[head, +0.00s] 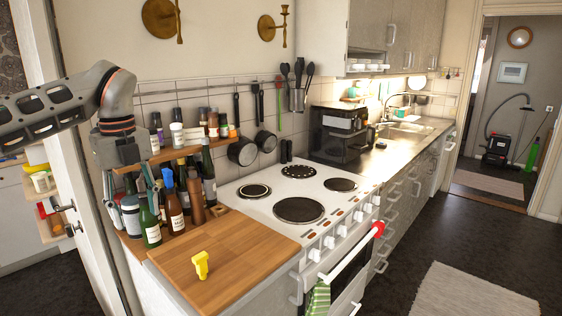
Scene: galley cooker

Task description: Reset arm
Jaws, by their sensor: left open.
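My left arm comes in from the left, and my left gripper (131,192) points down in front of the bottle shelf at the left of the cooker. Its fingers are spread apart with nothing clearly held between them. Bottles stand close behind and beside the fingers; whether they touch cannot be told. My right gripper is not in view.
A yellow object (201,265) is on the wooden board (245,247) left of the white cooker (315,192). Bottles (175,208) crowd the shelf corner. A white door frame (82,165) stands left. Dark floor (405,262) is clear at right, beside a rug (470,293).

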